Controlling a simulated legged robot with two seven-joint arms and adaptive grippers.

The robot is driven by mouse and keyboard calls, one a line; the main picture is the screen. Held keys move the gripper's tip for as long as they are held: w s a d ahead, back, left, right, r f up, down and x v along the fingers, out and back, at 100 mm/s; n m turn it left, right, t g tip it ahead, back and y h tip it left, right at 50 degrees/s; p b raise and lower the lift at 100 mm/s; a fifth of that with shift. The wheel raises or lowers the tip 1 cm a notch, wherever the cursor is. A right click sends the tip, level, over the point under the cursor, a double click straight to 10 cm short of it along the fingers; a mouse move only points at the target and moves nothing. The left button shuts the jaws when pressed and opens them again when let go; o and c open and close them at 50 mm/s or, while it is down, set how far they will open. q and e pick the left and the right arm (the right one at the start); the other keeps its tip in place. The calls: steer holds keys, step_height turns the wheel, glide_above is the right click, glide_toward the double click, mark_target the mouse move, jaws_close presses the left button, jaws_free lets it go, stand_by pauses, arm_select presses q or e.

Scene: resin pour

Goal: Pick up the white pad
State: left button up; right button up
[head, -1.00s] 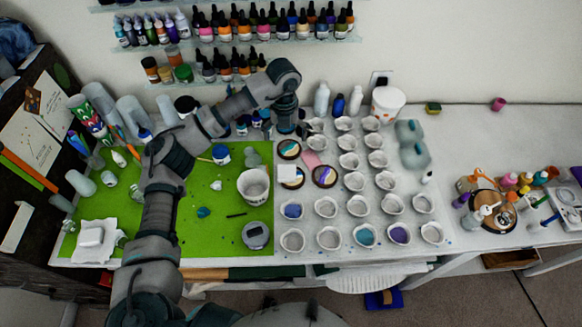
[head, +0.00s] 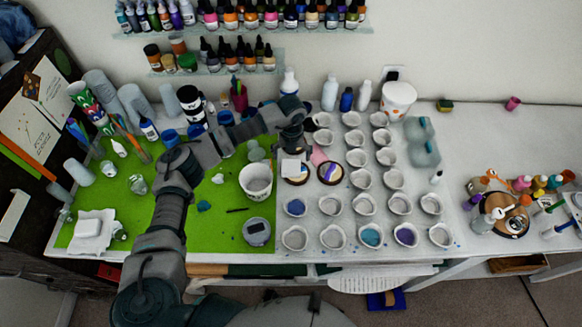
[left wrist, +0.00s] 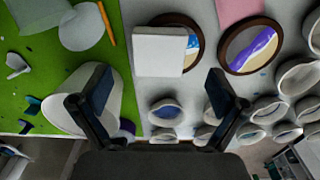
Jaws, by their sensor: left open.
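A small square white pad (head: 291,167) lies over part of a round wood-rimmed coaster (head: 297,181) on the white table, just right of the green mat. In the left wrist view the white pad (left wrist: 158,52) covers the left side of that coaster (left wrist: 192,48). My left gripper (head: 293,149) is open and empty, above and just behind the pad in the head view. In the left wrist view its spread fingers (left wrist: 160,78) lie either side of the pad's line. Another white block (head: 88,228) rests on a white cloth at the far left. My right gripper is out of view.
A second coaster (head: 330,173) lies just right of the pad, near a pink sheet (head: 318,155). A white cup (head: 256,181) stands to the left on the green mat (head: 205,225). Rows of small cups (head: 371,236) fill the right side. Bottles stand behind.

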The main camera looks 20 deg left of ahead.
mark_target(291, 166)
arm_select(q)
steer(key=f, duration=0.3)
steer(key=f+p, duration=0.1)
steer(key=f, duration=0.1)
steer(key=shift+s, duration=0.3)
steer(key=shift+f, duration=0.35)
steer(key=c, duration=0.9)
